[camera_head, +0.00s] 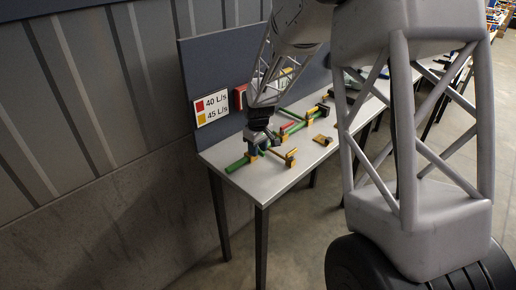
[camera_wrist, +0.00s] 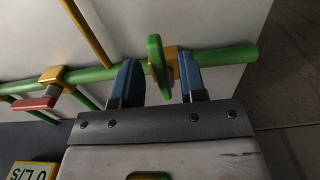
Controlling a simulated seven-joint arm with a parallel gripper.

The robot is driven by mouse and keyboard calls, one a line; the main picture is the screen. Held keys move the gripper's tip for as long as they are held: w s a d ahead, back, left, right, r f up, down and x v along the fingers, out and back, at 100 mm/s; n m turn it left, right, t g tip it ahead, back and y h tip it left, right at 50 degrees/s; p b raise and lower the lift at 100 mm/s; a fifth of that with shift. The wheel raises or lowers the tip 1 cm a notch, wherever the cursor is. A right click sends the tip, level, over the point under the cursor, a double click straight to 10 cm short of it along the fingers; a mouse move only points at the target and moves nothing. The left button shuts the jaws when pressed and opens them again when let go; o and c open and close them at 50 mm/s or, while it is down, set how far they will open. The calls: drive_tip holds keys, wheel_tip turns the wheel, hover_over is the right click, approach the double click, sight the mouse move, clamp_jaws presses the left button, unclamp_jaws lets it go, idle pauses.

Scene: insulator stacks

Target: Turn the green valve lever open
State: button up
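The green valve lever (camera_wrist: 157,62) shows in the wrist view as a flat green handle at a yellow valve body (camera_wrist: 172,66) on a green pipe (camera_wrist: 220,57). It stands crosswise to the pipe. My gripper (camera_wrist: 160,78) is open, with one blue finger on each side of the lever and valve body. The left finger is close to the lever; I cannot tell whether either finger touches. In the head view my gripper (camera_head: 262,142) is low over the near left end of the table, and it hides most of this valve. The green pipe end (camera_head: 237,165) shows beside it.
A red lever (camera_wrist: 36,104) on another yellow-bodied valve lies left in the wrist view. A yellow pipe (camera_wrist: 87,32) branches nearby. The grey table (camera_head: 255,184) has a blue back panel (camera_head: 205,70) with a 40/45 L/s sign (camera_head: 211,108). More pipes lie further along.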

clamp_jaws()
